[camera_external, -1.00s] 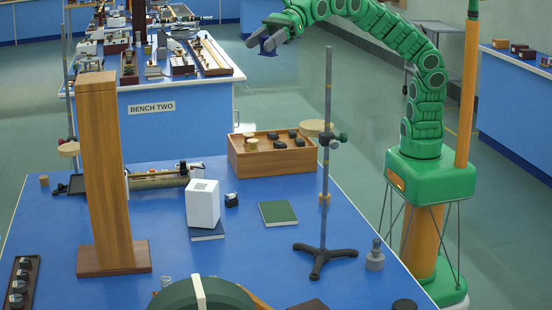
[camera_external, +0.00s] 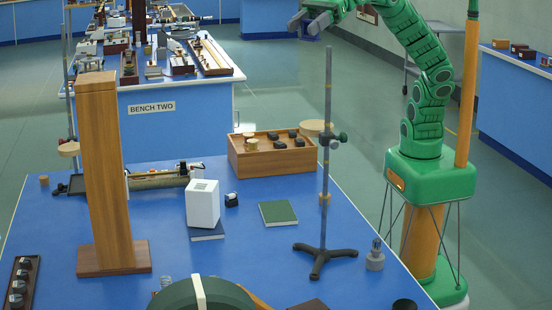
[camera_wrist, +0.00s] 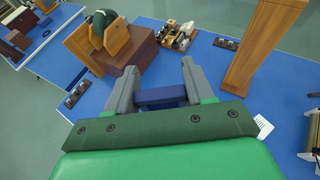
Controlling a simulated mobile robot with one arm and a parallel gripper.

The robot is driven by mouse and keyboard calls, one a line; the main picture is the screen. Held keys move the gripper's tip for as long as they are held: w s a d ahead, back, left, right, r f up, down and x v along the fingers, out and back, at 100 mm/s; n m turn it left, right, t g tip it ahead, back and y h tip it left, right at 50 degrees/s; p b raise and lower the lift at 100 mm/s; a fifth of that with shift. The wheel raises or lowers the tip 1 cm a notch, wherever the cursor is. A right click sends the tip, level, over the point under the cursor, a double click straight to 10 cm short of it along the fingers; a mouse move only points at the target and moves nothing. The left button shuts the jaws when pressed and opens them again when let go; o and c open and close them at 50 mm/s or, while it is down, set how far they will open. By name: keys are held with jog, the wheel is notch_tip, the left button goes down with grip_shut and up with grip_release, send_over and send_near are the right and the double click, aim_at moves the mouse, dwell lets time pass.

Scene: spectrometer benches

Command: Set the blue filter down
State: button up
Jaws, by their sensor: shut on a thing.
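The blue filter (camera_wrist: 161,97) is a dark blue block held between the two grey fingers of my gripper (camera_wrist: 158,82) in the wrist view. The fingers are shut on its two sides. In the outside view my gripper (camera_external: 309,21) is high at the top, beyond the far edge of the near blue bench (camera_external: 280,218). The filter is hard to pick out there against the blue background. In the wrist view a blue bench top lies below and ahead of the filter, clearly apart from it.
On the near bench stand a tall wooden pillar (camera_external: 106,170), a metal rod stand (camera_external: 327,170), a wooden tray (camera_external: 272,160) of dark pieces, a white block (camera_external: 202,204) and a green book (camera_external: 278,213). Bench two (camera_external: 180,125) is behind. Some bare blue top shows between things.

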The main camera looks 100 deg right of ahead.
jog(key=s+a+f+m+h, duration=0.1)
jog(key=s+a+f, duration=0.6)
jog(key=a+f, duration=0.3)
jog(key=s+a+f+m+t+h, duration=0.1)
jog(key=s+f, duration=0.1)
jog(key=f, duration=0.5)
jog(key=s+f+m+t+h, duration=0.1)
jog(key=s+f, duration=0.1)
jog(key=f, duration=0.4)
jog(key=s+d+f+m+h, duration=0.2)
jog(key=d+f+m+h, duration=0.3)
jog(key=f, duration=0.8)
jog(key=s+d+f+m+h, duration=0.1)
jog(key=d+f+m+h, duration=0.2)
jog(key=d+f+h, duration=0.7)
jog(key=shift+w+a+f+g+y, duration=0.1)
jog(key=shift+w+a+f+y, duration=0.8)
jog(key=shift+w+a+f, duration=0.9)
jog(key=shift+w+a+f+g+y, duration=0.1)
jog(key=shift+w+a+f+y, duration=1.05)
jog(key=shift+a+f, duration=1.05)
jog(key=shift+w+a+f+g+y, duration=0.1)
jog(key=shift+w+a+f+y, duration=0.55)
jog(key=shift+w+a+f, duration=1.25)
jog(key=shift+a+f+m, duration=0.1)
jog(key=shift+f+m, duration=0.15)
jog(key=shift+m, duration=0.05)
